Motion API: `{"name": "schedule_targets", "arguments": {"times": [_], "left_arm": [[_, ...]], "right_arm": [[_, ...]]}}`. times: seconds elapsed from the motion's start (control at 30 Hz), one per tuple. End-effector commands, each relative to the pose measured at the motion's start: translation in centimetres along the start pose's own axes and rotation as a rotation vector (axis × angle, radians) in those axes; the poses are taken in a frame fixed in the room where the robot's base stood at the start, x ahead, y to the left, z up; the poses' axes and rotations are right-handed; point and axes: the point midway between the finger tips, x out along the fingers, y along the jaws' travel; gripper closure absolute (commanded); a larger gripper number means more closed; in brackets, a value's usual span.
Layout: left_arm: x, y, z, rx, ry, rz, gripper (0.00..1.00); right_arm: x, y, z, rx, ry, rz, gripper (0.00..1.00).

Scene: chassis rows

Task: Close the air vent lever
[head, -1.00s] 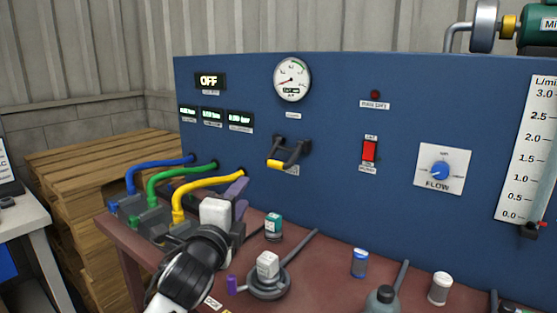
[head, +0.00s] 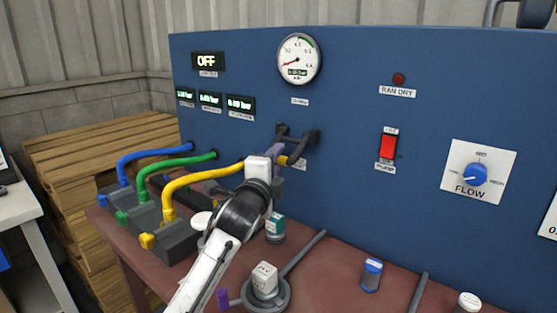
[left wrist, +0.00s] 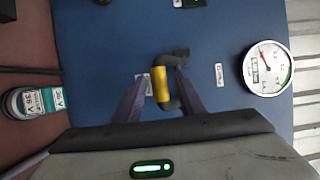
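The lever is a dark handle with a yellow grip on the blue panel. In the head view its dark arm (head: 303,145) shows, and my gripper partly hides the yellow grip. In the left wrist view the yellow grip (left wrist: 160,85) lies between my purple fingers. My left gripper (head: 277,153) is at the lever, and it also shows in the left wrist view (left wrist: 162,76). It is open, with a finger on each side of the grip and a gap visible. The label by the lever is too small to read. My right gripper is not in view.
A round gauge (head: 299,59) sits above the lever, a red switch (head: 388,146) and a blue flow knob (head: 475,174) to its right. Blue, green and yellow hoses (head: 202,180) curve at the left. A teal-labelled container (head: 275,227) and a grey valve (head: 265,289) stand below.

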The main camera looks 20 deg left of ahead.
Motion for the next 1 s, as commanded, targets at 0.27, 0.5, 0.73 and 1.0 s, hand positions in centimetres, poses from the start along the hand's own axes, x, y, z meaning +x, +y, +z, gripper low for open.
{"name": "schedule_targets", "arguments": {"times": [0.27,0.5,0.73,1.0], "left_arm": [[1.4,0.0,0.0,0.0,0.001,0.0,0.64],[1.4,0.0,0.0,0.0,0.001,0.0,0.69],[1.3,0.0,0.0,0.0,0.001,0.0,1.0],[1.6,-0.2,0.3,0.005,-0.004,0.01,1.0]], "right_arm": [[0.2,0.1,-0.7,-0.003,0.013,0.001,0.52],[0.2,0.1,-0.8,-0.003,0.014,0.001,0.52],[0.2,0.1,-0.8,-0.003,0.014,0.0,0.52],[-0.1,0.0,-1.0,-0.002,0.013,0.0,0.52]]}}
